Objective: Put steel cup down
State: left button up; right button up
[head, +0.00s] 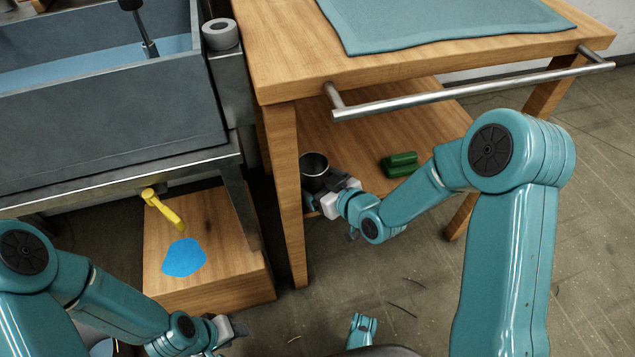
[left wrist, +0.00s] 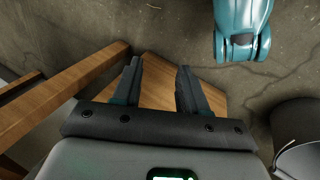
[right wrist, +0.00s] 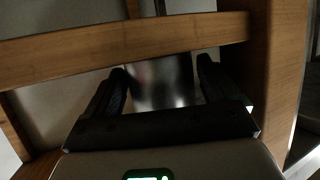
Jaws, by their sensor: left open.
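The steel cup (head: 314,165) is a dark, shiny metal cup at the lower shelf of the wooden table, just behind the near left leg. My right gripper (head: 324,190) reaches in low beside the leg and is shut on the cup. In the right wrist view the blurred cup (right wrist: 163,82) fills the gap between the fingers. I cannot tell whether the cup's base touches the shelf (head: 350,135). My left gripper (head: 236,328) is low at the bottom of the head view, open and empty, as the left wrist view (left wrist: 157,72) shows.
A green object (head: 400,163) lies on the shelf right of the cup. The table leg (head: 290,200) and steel rail (head: 470,92) are close to my right arm. A wooden box (head: 225,235) with a yellow tool (head: 162,208) and a blue patch (head: 184,257) stands left.

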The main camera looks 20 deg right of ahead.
jog(key=shift+r+p, duration=0.25)
jog(key=shift+p, duration=0.05)
jog(key=p+v, duration=0.7)
jog(key=v, duration=0.5)
pick_arm(q)
notch_tip(320, 180, up, 8)
jog(key=s+d+g, duration=0.1)
jog(key=s, duration=0.1)
jog(key=shift+s+d+f+m, duration=0.15)
jog(key=shift+d+f+m, duration=0.1)
jog(key=shift+m, duration=0.05)
pick_arm(e)
jog(key=s+a+f+m+g+h, duration=0.1)
jog(key=s+a+f+m+g, duration=0.2)
jog(key=s+f+g, duration=0.3)
jog(key=s+a+f+m+g, duration=0.3)
jog(key=s+f+g, duration=0.3)
jog(key=s+f, duration=0.3)
jog(key=shift+s+f+m+h, duration=0.15)
jog(key=shift+s+m+h, duration=0.25)
jog(key=shift+s+m, duration=0.25)
pick_arm(q)
jog(key=shift+p, duration=0.3)
